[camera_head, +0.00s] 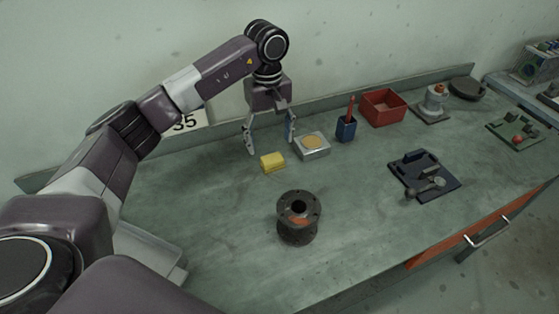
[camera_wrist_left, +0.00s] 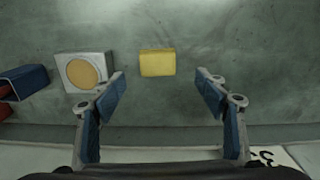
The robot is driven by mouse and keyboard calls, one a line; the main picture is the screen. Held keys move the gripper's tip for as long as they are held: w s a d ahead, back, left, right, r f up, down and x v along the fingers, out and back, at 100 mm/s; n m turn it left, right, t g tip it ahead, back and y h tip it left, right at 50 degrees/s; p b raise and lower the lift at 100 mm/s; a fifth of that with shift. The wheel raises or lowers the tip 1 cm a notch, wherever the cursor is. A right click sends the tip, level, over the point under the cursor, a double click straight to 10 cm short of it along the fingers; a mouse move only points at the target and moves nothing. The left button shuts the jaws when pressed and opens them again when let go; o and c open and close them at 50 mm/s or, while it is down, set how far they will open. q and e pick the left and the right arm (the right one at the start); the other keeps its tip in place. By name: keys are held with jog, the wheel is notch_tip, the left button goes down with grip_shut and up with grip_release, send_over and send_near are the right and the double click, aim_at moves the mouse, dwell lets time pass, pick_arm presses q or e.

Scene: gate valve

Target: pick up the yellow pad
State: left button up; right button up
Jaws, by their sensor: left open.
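The yellow pad (camera_head: 272,162) is a small block lying flat on the green-grey workbench, left of a square metal block with a tan disc. My left gripper (camera_head: 270,148) is open and empty, pointing down above the bench, with its fingers behind the pad. In the left wrist view the yellow pad (camera_wrist_left: 157,62) lies ahead of the two fingertips, roughly centred between them and apart from both. The open left gripper (camera_wrist_left: 160,80) shows blue finger pads there. My right gripper is not in view.
The metal block with the tan disc (camera_head: 312,146) stands close to the pad's right. A blue cup with a red item (camera_head: 346,127) and a red bin (camera_head: 383,107) stand farther right. A dark flanged spool (camera_head: 298,218) stands in front. The bench left of the pad is clear.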

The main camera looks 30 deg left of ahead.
aim_at(272, 158)
pick_arm(q)
jog(key=shift+a+f, duration=0.1)
jog(key=shift+f, duration=0.25)
jog(key=shift+s+f+p, duration=0.35)
jog(key=shift+f+p, duration=0.2)
jog(key=shift+f, duration=0.1)
jog(key=f, duration=0.1)
jog(key=f+p, duration=0.1)
jog(key=f, duration=0.1)
jog(key=w+f+p, duration=0.1)
jog(key=shift+d+f, duration=0.35)
jog(key=shift+f, duration=0.25)
jog(key=shift+s, duration=0.1)
jog(key=shift+c, duration=0.5)
jog(key=c, duration=1.1)
